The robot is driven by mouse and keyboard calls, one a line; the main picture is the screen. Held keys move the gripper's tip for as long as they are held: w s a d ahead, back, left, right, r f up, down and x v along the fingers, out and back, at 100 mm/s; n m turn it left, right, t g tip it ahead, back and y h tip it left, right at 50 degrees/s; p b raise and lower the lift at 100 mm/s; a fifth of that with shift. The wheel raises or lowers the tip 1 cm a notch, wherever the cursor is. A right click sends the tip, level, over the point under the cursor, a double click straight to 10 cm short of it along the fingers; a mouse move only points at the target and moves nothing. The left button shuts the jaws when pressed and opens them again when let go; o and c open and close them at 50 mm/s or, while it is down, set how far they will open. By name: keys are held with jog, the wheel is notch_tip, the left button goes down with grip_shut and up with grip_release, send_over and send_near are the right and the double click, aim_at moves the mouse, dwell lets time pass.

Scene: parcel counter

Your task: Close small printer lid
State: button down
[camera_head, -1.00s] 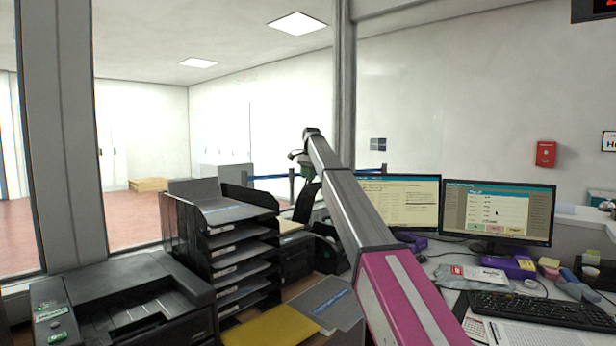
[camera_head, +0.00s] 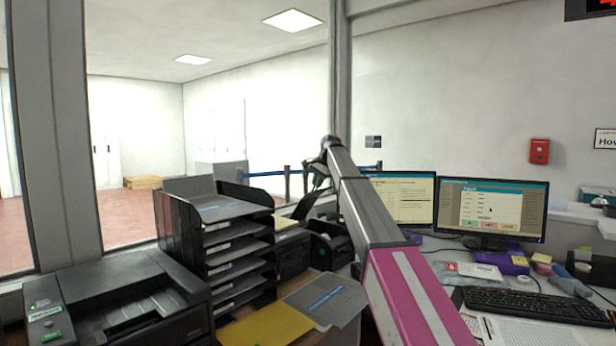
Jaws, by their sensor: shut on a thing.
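The small printer (camera_head: 328,246) is a dark box on the counter, right of the black tray stack and partly behind my arm. Its dark lid (camera_head: 309,204) stands raised and tilted above the body. My arm reaches away from the camera, and my gripper (camera_head: 321,174) is at its far end, by the lid's upper edge. The gripper looks small and dark, and the arm partly covers it. It is shut on the lid, though the fingers' exact contact is hard to see.
The black tray stack (camera_head: 222,245) stands left of the small printer. A larger printer (camera_head: 125,300) is at front left. A yellow envelope (camera_head: 265,326) and grey folder (camera_head: 327,298) lie in front. Two monitors (camera_head: 491,211) and a keyboard (camera_head: 540,303) are to the right.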

jog(key=shift+s+d+f+t+y, duration=1)
jog(key=shift+s+d+f+y, duration=0.7)
jog(key=shift+f, duration=2.55)
jog(key=shift+s+d+f+t+y, duration=1.15)
jog(key=shift+d+f, duration=1)
jog(key=shift+f, duration=2.05)
jog(key=shift+s+d+f+t+y, duration=0.95)
jog(key=shift+s+d+f, duration=0.85)
jog(key=shift+f, duration=2.45)
jog(key=shift+w+d+f, duration=0.1)
jog(key=c, duration=1.2)
grip_release()
jog(key=shift+f, duration=0.1)
jog(key=shift+c, duration=0.2)
jog(key=shift+r, duration=0.2)
jog(key=shift+d, duration=0.1)
jog(key=v, duration=1)
jog(key=shift+d, duration=0.25)
